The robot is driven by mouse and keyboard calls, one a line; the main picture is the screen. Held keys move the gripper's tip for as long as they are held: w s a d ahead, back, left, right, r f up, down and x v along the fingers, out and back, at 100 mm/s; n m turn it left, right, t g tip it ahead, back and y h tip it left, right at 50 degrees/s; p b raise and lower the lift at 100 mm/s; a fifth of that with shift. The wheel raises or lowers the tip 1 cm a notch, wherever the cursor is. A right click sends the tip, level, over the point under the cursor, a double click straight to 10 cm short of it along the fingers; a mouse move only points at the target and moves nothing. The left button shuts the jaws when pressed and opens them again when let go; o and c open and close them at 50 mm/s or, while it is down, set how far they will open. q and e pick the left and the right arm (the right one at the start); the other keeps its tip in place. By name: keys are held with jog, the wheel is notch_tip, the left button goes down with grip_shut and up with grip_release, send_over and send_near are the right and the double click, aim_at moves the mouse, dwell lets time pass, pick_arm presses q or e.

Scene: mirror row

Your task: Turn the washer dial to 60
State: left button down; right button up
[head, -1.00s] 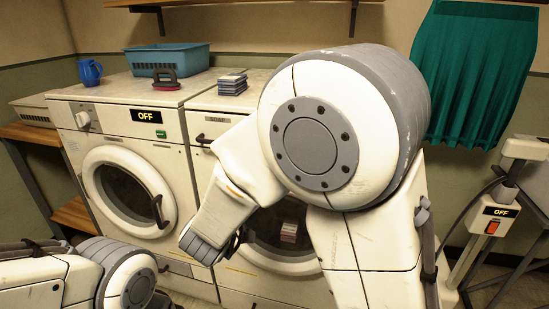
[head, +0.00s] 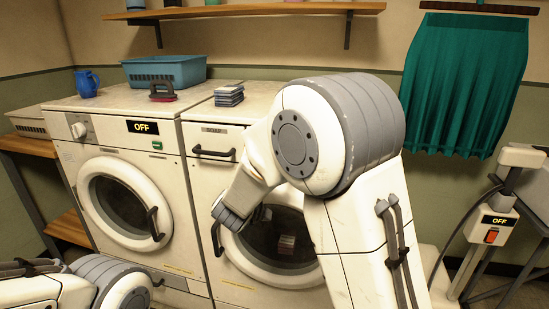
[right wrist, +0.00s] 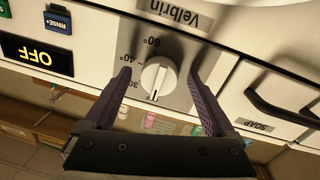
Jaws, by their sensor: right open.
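A round white dial (right wrist: 157,80) on a grey plate shows in the right wrist view, which is turned nearly upside down. Marks for 30, 40 and 60 run around it, 60 at the picture's top. A dark mark on the knob points to the picture's bottom, away from 60. My right gripper (right wrist: 163,82) is open, a finger on either side of the dial with gaps. The head view shows the right washer (head: 270,285); my right arm hides its dial and my right gripper. My left gripper is out of view.
An OFF display (right wrist: 42,57) and a SOAP drawer handle (right wrist: 283,108) flank the dial. The left washer (head: 180,240) has its own dial (head: 78,130). A blue basket (head: 165,71), jug (head: 87,84) and dark stack (head: 229,95) stand on top.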

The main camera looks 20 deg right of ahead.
jog(key=c, duration=1.4)
